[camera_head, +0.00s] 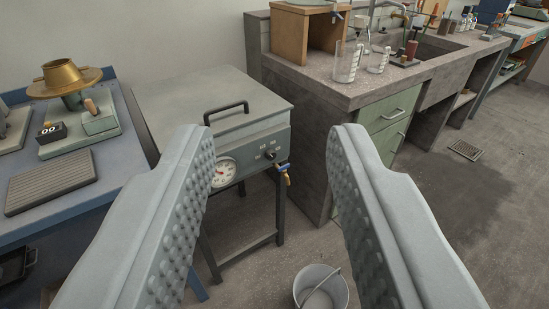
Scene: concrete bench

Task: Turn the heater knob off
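A grey box-shaped heater (225,110) with a black lid handle stands on a dark metal frame in the middle. Its front panel carries a round white dial gauge (223,172) and, to the right, a small black knob (271,155). The knob's pointer is too small to read. A tap with a blue and yellow handle (284,170) sticks out at the panel's right end. My gripper (270,150) is open, its two grey studded fingers wide apart in the foreground. The heater front shows between them, farther away. Nothing is between the fingers. The left finger hides part of the heater's left side.
A blue bench (120,165) at left holds a brass funnel device (68,78) and a dark ribbed plate (52,182). A concrete bench (320,92) with beakers and green drawers stands at right. A bucket (320,288) sits on the floor. Floor at right is mostly clear.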

